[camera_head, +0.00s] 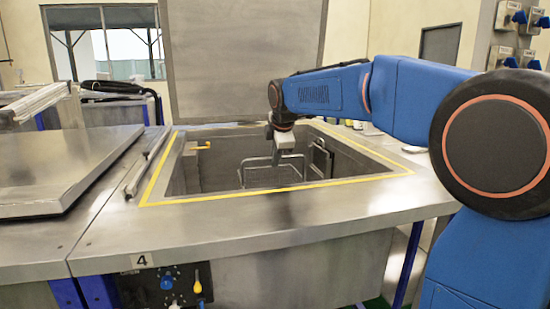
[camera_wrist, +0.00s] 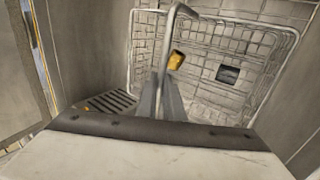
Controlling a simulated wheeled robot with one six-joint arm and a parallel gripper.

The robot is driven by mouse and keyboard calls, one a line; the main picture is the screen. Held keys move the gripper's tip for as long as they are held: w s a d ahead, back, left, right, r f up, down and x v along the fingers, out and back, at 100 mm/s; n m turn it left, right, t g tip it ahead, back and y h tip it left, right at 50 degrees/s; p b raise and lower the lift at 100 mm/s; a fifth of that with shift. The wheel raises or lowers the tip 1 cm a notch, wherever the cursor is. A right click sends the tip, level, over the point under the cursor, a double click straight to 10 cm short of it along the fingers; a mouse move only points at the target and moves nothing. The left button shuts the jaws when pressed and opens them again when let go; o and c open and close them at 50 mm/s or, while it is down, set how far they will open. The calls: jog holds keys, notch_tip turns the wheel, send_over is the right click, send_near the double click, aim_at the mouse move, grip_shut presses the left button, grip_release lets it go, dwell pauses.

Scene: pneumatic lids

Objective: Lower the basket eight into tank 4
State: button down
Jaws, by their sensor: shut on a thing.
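Tank 4 (camera_head: 220,210) is open, with a yellow line around its mouth and a label "4" (camera_head: 142,260) on its front. The wire basket (camera_head: 258,158) hangs inside the mouth, its upper frame showing near the rim and its lower part hidden by the front edge. In the wrist view the basket (camera_wrist: 298,42) spreads below me with mesh sides. My gripper (camera_head: 287,160) reaches down into the tank. In the wrist view my gripper (camera_wrist: 168,100) is shut on the basket's bent handle bar (camera_wrist: 168,40). I cannot tell whether the basket touches the bottom.
The raised lid (camera_head: 245,60) stands upright behind the tank. A closed lid (camera_head: 60,170) covers the neighbouring tank at left. A yellow fitting (camera_head: 202,146) sits on the tank's inner left wall. A dark framed fitting (camera_head: 320,158) is on the right inner side, near the basket.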

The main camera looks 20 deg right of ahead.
jog(key=shift+f, duration=0.5)
dwell(0.7)
jog(key=c, duration=1.8)
grip_release()
jog(key=shift+f, duration=0.1)
jog(key=shift+w+r+v, duration=0.55)
jog(key=shift+w+v, duration=0.35)
jog(key=shift+v, duration=3.7)
jog(key=shift+w+r+v, duration=0.55)
jog(key=shift+w+v, duration=0.35)
jog(key=shift+v, duration=3.7)
jog(key=shift+w+r+v, duration=0.55)
jog(key=shift+w+v, duration=0.35)
jog(key=shift+v, duration=3.75)
jog(key=shift+s, duration=0.1)
